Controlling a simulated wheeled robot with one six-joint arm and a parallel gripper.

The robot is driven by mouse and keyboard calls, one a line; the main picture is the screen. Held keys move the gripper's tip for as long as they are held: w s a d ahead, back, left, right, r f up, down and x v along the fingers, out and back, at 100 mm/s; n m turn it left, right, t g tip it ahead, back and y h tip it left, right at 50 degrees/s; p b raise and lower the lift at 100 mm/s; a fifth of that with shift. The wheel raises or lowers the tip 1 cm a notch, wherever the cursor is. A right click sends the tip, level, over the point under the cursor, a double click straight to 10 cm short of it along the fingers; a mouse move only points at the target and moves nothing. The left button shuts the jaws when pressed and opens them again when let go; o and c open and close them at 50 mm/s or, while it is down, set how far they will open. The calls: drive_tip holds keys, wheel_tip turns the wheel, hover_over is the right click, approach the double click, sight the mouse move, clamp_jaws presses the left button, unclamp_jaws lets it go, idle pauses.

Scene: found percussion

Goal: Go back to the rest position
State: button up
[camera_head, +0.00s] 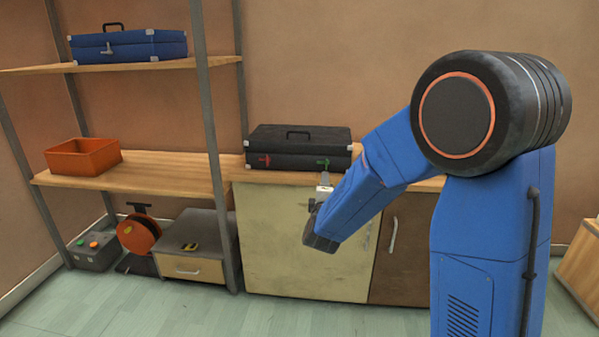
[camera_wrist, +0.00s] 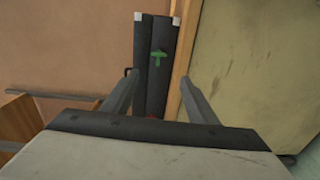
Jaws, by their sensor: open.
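My gripper (camera_head: 323,190) is partly hidden by my blue arm in the head view. It is in front of the black case near its green latch. In the wrist view my gripper (camera_wrist: 159,76) has its two grey fingers spread apart with nothing held between them. The black case (camera_head: 290,138) lies shut on the wooden counter, with a red latch (camera_head: 264,160) at left and a green latch (camera_head: 323,163) at right. In the wrist view the case (camera_wrist: 143,50) appears turned on end beyond the fingers, with its green latch (camera_wrist: 158,56) in sight.
A cabinet with a pale door (camera_head: 290,240) stands under the counter. At left, shelves hold a blue case (camera_head: 128,46) and an orange bin (camera_head: 84,157). Below are a grey box with buttons (camera_head: 93,250), an orange reel (camera_head: 138,235) and a drawer unit (camera_head: 193,268). The front floor is clear.

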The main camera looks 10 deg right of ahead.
drive_tip(key=s+r+m+g+y, duration=0.3)
drive_tip(key=s+m+g+y, duration=0.25)
drive_tip(key=s, duration=1.05)
drive_tip(key=s+d+f+m+g, duration=0.1)
drive_tip(key=s+d+m+g, duration=0.1)
drive_tip(key=s, duration=0.8)
drive_tip(key=s+d+f+m+g, duration=0.1)
drive_tip(key=s+d+m+g, duration=0.1)
drive_tip(key=s, duration=0.8)
drive_tip(key=s+d+f+m+g+h, duration=0.1)
drive_tip(key=s+d+f+m+g, duration=0.1)
drive_tip(key=s, duration=0.8)
drive_tip(key=d+m+g, duration=0.1)
drive_tip(key=d+m, duration=0.1)
drive_tip(key=m, duration=0.1)
drive_tip(key=shift+s, duration=0.25)
drive_tip(key=shift+d+m, duration=0.1)
drive_tip(key=shift+m, duration=0.15)
